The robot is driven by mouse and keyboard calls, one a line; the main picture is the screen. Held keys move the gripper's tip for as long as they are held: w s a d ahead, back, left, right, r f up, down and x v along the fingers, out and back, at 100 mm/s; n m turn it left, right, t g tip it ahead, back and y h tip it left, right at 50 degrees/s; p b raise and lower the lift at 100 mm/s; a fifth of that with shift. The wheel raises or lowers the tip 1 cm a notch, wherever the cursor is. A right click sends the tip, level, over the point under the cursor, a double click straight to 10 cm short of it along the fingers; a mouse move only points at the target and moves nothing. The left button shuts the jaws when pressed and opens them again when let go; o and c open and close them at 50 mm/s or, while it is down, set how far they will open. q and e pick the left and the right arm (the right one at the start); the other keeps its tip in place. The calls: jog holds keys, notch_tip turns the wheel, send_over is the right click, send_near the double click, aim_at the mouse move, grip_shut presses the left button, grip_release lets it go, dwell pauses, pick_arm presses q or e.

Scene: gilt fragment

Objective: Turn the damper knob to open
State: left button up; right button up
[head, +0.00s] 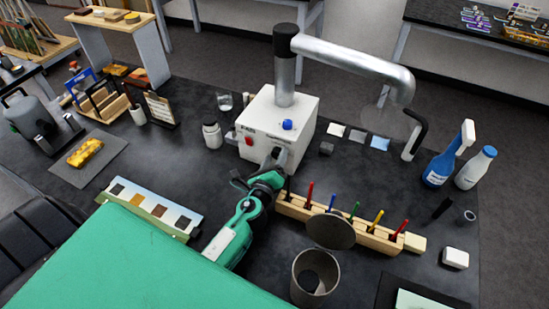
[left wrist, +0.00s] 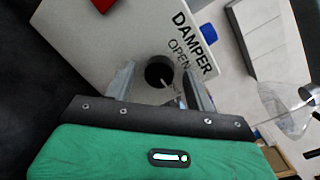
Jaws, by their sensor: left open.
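The white box (head: 300,110) with the metal duct on top stands at the middle of the black bench. In the left wrist view, its face carries a round black damper knob (left wrist: 159,71) beside the printed words DAMPER and OPEN. A thin pale line shows near the knob's lower right edge. My left gripper (head: 275,160) is at the front of the box and hides the knob in the head view. In the left wrist view the left gripper (left wrist: 157,83) is open, one finger on each side of the knob. I cannot tell whether they touch it. My right gripper is out of view.
The box also has a red switch (head: 249,141) and a blue knob (head: 287,125). A wooden rack (head: 372,238) of coloured tools lies right of my left arm. A grey cup (head: 313,268) stands in front. A small jar (head: 212,135) stands left of the box.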

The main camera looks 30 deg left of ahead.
pick_arm(q)
jog(key=c, duration=1)
